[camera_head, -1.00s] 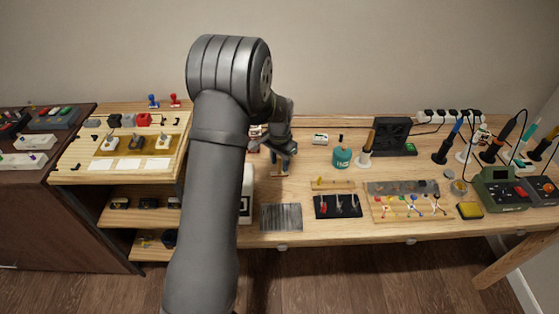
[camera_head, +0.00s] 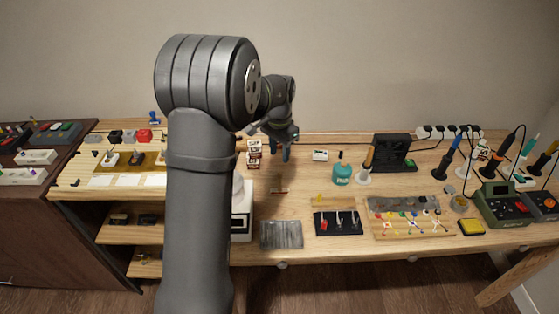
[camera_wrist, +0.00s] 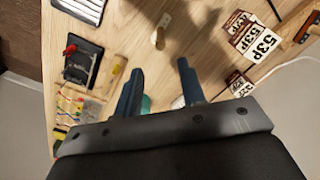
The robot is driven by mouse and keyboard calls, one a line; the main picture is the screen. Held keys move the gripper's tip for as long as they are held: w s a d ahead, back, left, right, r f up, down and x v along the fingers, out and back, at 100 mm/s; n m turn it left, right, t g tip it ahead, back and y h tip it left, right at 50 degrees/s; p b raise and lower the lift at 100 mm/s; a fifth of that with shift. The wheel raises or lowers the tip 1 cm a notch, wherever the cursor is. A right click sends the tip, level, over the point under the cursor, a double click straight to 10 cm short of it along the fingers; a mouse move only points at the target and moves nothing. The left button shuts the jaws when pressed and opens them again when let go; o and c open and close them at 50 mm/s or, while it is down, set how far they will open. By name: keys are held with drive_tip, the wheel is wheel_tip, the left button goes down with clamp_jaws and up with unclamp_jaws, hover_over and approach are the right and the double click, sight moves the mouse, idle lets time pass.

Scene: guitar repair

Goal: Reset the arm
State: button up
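Bench wood shows past the gap, along with a small wooden-handled item (camera_wrist: 160,38). My arm hides part of the bench and the left shelf in the head view.
Labelled boxes (camera_head: 254,153) stand close left of my gripper. A black tool tray (camera_head: 338,221), a ribbed metal plate (camera_head: 282,234), a black fan unit (camera_head: 393,151) and soldering irons (camera_head: 448,148) occupy the bench. The wall is behind; the air above the bench is free.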

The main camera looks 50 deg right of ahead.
sight(279, 173)
drive_tip(key=shift+r, duration=0.25)
drive_tip(key=shift+f, duration=4.25)
